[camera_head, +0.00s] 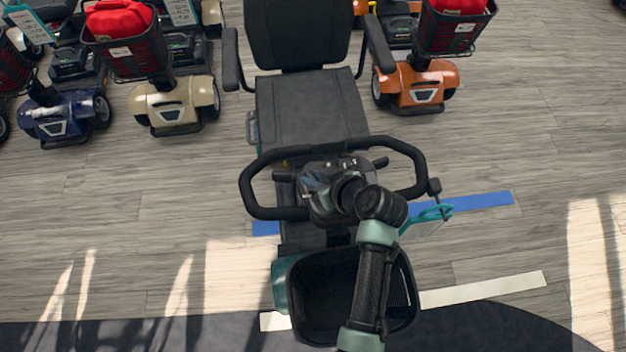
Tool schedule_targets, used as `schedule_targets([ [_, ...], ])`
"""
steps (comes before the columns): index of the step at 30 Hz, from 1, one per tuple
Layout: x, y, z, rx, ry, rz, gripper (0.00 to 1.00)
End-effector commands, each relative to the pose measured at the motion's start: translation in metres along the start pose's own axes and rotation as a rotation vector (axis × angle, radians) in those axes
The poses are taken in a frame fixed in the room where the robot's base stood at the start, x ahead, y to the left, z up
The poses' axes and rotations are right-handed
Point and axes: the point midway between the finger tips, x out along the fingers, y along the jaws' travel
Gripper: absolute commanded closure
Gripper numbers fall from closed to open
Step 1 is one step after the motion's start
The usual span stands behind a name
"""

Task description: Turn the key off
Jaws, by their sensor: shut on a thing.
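A scooter with a black seat (313,105) and a black loop handlebar (252,192) stands in the middle of the head view. My arm comes up from the bottom and reaches over the scooter's front basket to the middle of the handlebar. My gripper (330,195) is at the scooter's dark console (352,165), with its fingers mostly hidden by my wrist. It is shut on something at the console. The key is hidden behind my gripper, so I cannot see which way it is turned.
A black front basket (322,300) lies under my forearm. A teal tag (428,220) hangs at the handlebar's right end. Beige (172,104), blue (60,118) and orange (418,84) scooters stand behind. The wooden floor is clear on the right.

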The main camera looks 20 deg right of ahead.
Motion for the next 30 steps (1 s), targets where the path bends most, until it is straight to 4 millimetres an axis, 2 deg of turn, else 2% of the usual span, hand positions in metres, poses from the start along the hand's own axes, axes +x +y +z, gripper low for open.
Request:
schedule_targets([
  [21, 0.0002, 0.0006, 0.0022, -0.044, -0.006, -0.059, 1.0],
  [22, 0.0003, 0.0006, 0.0022, -0.044, -0.006, -0.059, 0.75],
  [24, 0.0003, 0.0006, 0.0021, -0.044, -0.006, -0.059, 0.62],
  [26, 0.0003, 0.0006, 0.0019, -0.044, -0.006, -0.058, 0.51],
  [30, 0.0002, 0.0007, 0.0013, -0.044, -0.004, -0.058, 0.5],
])
